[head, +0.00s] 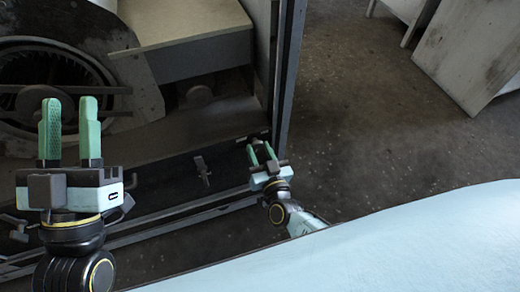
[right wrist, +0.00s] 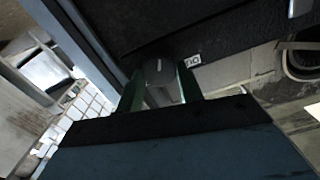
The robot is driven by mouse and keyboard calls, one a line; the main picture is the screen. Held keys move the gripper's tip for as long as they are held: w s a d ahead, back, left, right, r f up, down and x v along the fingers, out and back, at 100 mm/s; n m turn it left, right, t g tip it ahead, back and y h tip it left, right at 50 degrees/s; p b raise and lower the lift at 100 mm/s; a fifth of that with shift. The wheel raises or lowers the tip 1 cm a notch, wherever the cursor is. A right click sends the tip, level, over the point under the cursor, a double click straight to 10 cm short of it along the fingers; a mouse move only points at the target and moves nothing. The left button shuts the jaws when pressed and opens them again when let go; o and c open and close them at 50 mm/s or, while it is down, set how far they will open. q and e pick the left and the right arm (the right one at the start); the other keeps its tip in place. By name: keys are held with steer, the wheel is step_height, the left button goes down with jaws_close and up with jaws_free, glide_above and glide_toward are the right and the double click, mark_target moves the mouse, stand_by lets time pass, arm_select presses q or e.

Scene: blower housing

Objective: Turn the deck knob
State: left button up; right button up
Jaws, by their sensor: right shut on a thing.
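The deck knob (right wrist: 160,72) is a grey, rounded knob with a pale mark, on a dark deck panel (right wrist: 215,25) in the right wrist view. My right gripper (right wrist: 160,88) has its green fingers on either side of the knob and is shut on it. In the head view my right gripper (head: 261,153) is at the deck's right end by the upright post, and its fingers largely hide the knob. My left gripper (head: 69,112) is open and empty at the left, in front of the round blower opening.
The blower housing (head: 52,62) fills the upper left. A dark upright post (head: 287,75) stands just beyond my right gripper. A small lever (head: 202,170) sticks up from the deck. A small white label (right wrist: 194,61) is beside the knob. Open floor (head: 350,110) lies to the right.

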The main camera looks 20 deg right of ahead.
steer(key=shift+r+n+p, duration=0.15)
steer(key=shift+n+p, duration=0.35)
steer(key=shift+n, duration=0.2)
steer(key=n+p, duration=0.2)
steer(key=n, duration=0.1)
steer(key=shift+a, duration=0.1)
steer(key=n+p, duration=0.1)
steer(key=n, duration=0.4)
steer(key=shift+a, duration=0.1)
steer(key=shift+n+p, duration=0.3)
steer(key=shift+n, duration=0.2)
steer(key=n, duration=0.2)
steer(key=shift+f+n, duration=0.25)
steer(key=shift+n, duration=0.05)
steer(key=n, duration=0.2)
steer(key=shift+n, duration=0.4)
steer(key=n, duration=0.3)
steer(key=shift+f, duration=0.1)
arm_select(q)
step_height(320, 180, down, 14)
steer(key=a+g+y, duration=0.2)
steer(key=g+y, duration=0.1)
steer(key=g, duration=0.7)
steer(key=shift+w+f+g+y, duration=0.15)
steer(key=shift+w+g+y, duration=0.15)
steer(key=shift+w+y, duration=0.1)
arm_select(e)
steer(key=shift+n, duration=1.1)
arm_select(q)
steer(key=shift+a, duration=0.1)
